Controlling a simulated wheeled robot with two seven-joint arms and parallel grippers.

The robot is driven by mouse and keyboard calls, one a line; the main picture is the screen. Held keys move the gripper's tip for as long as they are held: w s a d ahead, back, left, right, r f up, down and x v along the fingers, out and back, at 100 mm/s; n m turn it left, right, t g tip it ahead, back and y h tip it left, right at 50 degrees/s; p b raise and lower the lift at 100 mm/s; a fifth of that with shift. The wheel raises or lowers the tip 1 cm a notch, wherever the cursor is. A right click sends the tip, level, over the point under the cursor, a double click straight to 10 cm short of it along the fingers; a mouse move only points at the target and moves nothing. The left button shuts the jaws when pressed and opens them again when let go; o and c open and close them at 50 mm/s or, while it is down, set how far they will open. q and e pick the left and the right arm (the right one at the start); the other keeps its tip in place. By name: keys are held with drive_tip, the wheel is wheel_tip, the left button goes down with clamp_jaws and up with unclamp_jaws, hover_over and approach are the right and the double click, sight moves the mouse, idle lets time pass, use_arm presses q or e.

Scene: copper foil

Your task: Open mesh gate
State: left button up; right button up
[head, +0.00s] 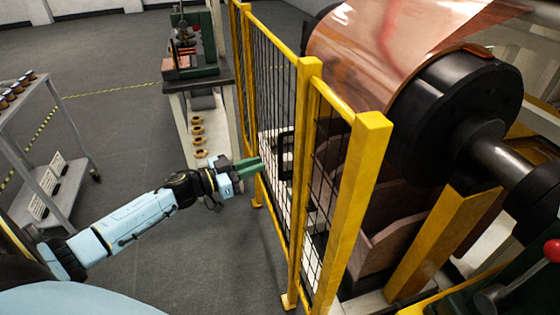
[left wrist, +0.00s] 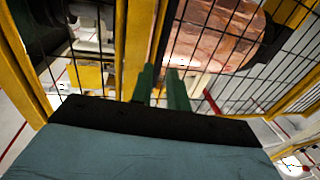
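The mesh gate (head: 268,88) has a yellow frame and black wire mesh. It stands in the yellow fence and looks closed against the thick yellow post (head: 301,130). A black handle (head: 285,155) is on the gate near that post. My left gripper (head: 257,164), with green fingers, is left of the handle, close to the mesh and apart from the handle. In the left wrist view the fingers (left wrist: 161,88) point toward the yellow frame and mesh, with a narrow empty gap between them. The handle is not clear in that view. My right gripper is not in view.
A copper foil roll (head: 375,45) on a machine is behind the fence. A bench (head: 205,85) with a green device stands behind my left gripper. A shelved cart (head: 55,160) is at the left. The floor (head: 120,125) between cart and fence is largely clear.

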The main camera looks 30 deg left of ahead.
use_arm(q)
drive_tip(key=b, duration=0.2)
hover_over(280, 176)
drive_tip(key=shift+w+a+f, duration=0.1)
drive_tip(key=shift+w+a, duration=0.05)
drive_tip(key=shift+a, duration=0.15)
drive_tip(key=shift+w+d+b, duration=0.15)
drive_tip(key=shift+b, duration=0.15)
clamp_jaws()
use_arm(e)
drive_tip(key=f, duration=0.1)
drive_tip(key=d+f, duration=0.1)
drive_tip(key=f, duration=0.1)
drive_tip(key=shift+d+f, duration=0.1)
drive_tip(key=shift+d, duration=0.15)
